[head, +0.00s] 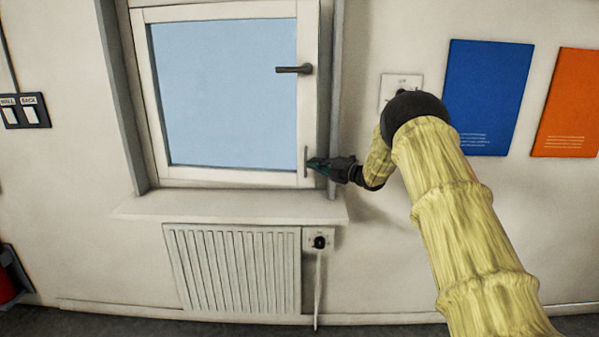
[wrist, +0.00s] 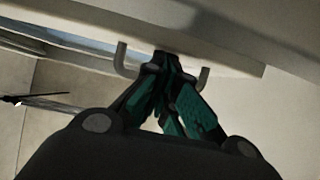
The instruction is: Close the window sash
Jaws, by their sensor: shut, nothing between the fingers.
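The white window sash (head: 308,115) with its pale blue pane (head: 225,90) sits in the window opening; I cannot tell whether it stands slightly ajar. A dark lever handle (head: 294,69) points left on its right stile. A small grey pull handle (head: 306,161) is lower on that stile, and its two bent ends show in the wrist view (wrist: 122,62). My gripper (head: 314,163) is at the pull handle from the right. In the wrist view my gripper (wrist: 163,62) has its fingers together between the handle's ends, with nothing held. Whether the tips touch the handle or sash is unclear.
A white sill (head: 230,205) juts out below the window, above a ribbed radiator (head: 235,270). A white wall plate (head: 400,86) is behind my arm. Blue (head: 487,95) and orange (head: 568,103) panels hang at the right. Labelled switches (head: 22,110) are at the left.

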